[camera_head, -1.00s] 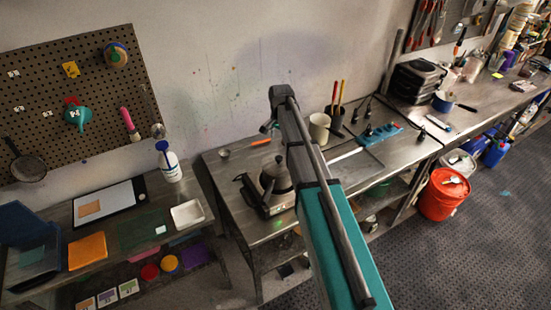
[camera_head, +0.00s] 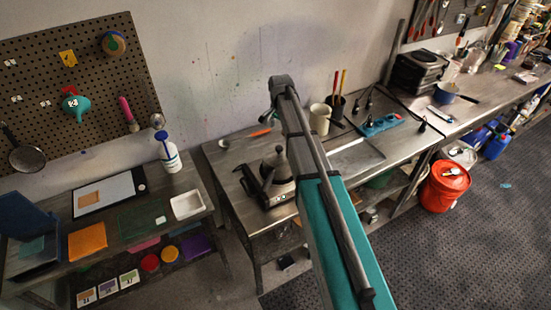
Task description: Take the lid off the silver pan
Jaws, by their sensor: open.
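A silver metal vessel (camera_head: 277,168) with a domed lid and a dark knob (camera_head: 279,149) stands upright on a small hot plate (camera_head: 282,198) on the middle metal table. I take it for the silver pan; it looks rather like a kettle, with a dark handle part at its left. The lid appears seated on it. My teal and grey arm rises in front of the table, just right of the vessel, and bends at the top.
A cream mug (camera_head: 320,119), a dark tool cup (camera_head: 336,107) and a metal tray (camera_head: 355,158) lie to the right. A blue pot (camera_head: 445,92) stands farther right. A red bucket (camera_head: 445,187) is on the floor. A white bottle (camera_head: 169,155) stands on the left table.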

